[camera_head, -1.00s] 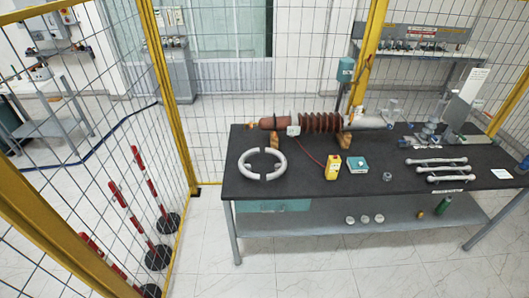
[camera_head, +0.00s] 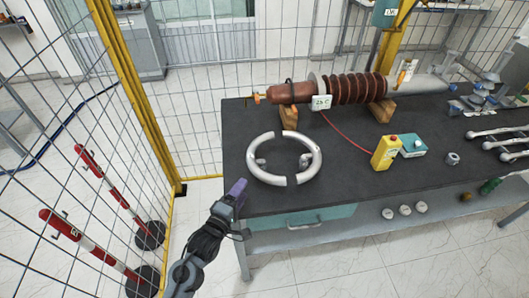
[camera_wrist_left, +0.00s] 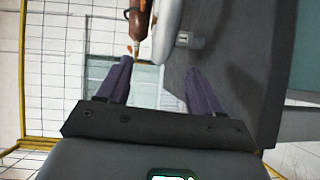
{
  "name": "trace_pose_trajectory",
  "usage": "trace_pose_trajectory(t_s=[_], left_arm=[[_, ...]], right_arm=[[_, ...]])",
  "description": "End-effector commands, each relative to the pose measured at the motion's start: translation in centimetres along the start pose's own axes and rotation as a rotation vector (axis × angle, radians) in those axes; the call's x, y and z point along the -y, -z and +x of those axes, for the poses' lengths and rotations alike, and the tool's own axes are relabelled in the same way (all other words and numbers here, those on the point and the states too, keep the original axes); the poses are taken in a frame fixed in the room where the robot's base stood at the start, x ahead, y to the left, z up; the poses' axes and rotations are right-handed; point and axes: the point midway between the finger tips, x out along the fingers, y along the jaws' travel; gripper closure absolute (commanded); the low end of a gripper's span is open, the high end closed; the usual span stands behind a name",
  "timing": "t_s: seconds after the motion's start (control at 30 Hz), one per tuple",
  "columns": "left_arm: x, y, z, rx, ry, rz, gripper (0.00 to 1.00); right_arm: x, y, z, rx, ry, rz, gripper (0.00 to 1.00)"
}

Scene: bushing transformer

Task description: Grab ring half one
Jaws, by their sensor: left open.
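Two light grey ring halves lie on the black table as a nearly closed ring with small gaps: the left half (camera_head: 251,160) and the right half (camera_head: 317,162). I cannot tell which one is ring half one. My left gripper (camera_head: 237,187) is at the table's front left edge, just in front of and left of the left half, apart from it. In the left wrist view its fingers (camera_wrist_left: 157,78) are spread with nothing between them; part of a pale ring half (camera_wrist_left: 167,28) shows beyond, near the right finger. My right gripper is not in view.
A brown ribbed bushing (camera_head: 350,90) rests on wooden blocks behind the ring. A yellow box (camera_head: 385,153) and teal box (camera_head: 413,146) stand right of it. A teal drawer (camera_head: 302,217) is under the tabletop. Yellow-framed mesh fence (camera_head: 130,90) and red-white posts (camera_head: 105,180) stand left.

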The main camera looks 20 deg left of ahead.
Motion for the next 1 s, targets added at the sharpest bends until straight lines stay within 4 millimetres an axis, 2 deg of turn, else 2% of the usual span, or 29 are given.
trace_pose_trajectory(t_s=[0.03, 0.4, 0.67, 1.0], left_arm=[[0.4, 0.0, 0.4, 0.001, -0.012, -0.014, 0.35], [0.2, 0.0, 4.9, 0.001, -0.024, -0.03, 0.35], [0.2, 0.0, 6.4, 0.001, -0.023, -0.029, 0.35], [0.5, 0.0, 10.4, 0.001, -0.023, -0.029, 0.35]], right_arm=[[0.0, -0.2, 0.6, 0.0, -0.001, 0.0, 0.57], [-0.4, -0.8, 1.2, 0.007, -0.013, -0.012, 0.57], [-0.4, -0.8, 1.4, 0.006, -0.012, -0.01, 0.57], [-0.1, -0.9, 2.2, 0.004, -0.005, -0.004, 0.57]])
